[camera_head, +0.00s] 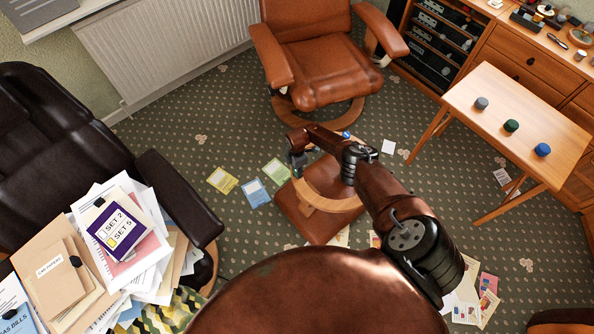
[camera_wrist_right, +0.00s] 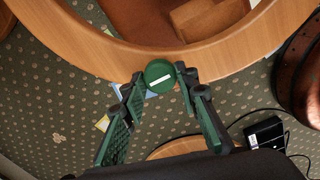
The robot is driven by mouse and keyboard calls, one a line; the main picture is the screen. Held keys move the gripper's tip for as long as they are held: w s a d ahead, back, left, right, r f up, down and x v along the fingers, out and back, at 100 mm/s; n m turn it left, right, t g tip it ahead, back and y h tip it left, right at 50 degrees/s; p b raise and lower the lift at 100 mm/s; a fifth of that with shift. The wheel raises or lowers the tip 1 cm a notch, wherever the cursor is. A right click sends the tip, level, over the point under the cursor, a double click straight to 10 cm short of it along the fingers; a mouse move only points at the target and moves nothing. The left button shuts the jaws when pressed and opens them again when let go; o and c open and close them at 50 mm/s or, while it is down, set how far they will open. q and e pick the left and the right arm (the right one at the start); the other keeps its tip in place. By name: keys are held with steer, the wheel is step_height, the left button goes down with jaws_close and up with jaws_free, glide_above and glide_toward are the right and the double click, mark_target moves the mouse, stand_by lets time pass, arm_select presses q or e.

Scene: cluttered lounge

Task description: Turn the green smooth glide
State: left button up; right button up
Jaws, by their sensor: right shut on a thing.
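In the right wrist view, a green round glide (camera_wrist_right: 158,74) with a white line across its face sits at the edge of a wooden ring (camera_wrist_right: 110,48). My right gripper (camera_wrist_right: 160,77) has its fingertips on either side of the glide, shut on it. In the head view the ring (camera_head: 345,203) is the base of an upturned brown leather footstool (camera_head: 303,220). My right gripper (camera_head: 298,166) is small there at the ring's left edge, and the glide cannot be made out. A blue glide (camera_head: 346,134) shows at the ring's far edge. My left gripper is not in view.
A wooden table (camera_head: 480,82) at right carries a grey cap (camera_head: 481,103), a dark green cap (camera_head: 511,125) and a blue cap (camera_head: 542,150). A brown armchair (camera_head: 318,80) stands behind. A dark armchair (camera_head: 60,150) and stacked papers (camera_head: 150,262) are at left. Cards lie on the carpet.

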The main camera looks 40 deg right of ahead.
steer(key=o, duration=1.1)
steer(key=shift+o, duration=0.2)
step_height(320, 180, up, 12)
stand_by(0.5)
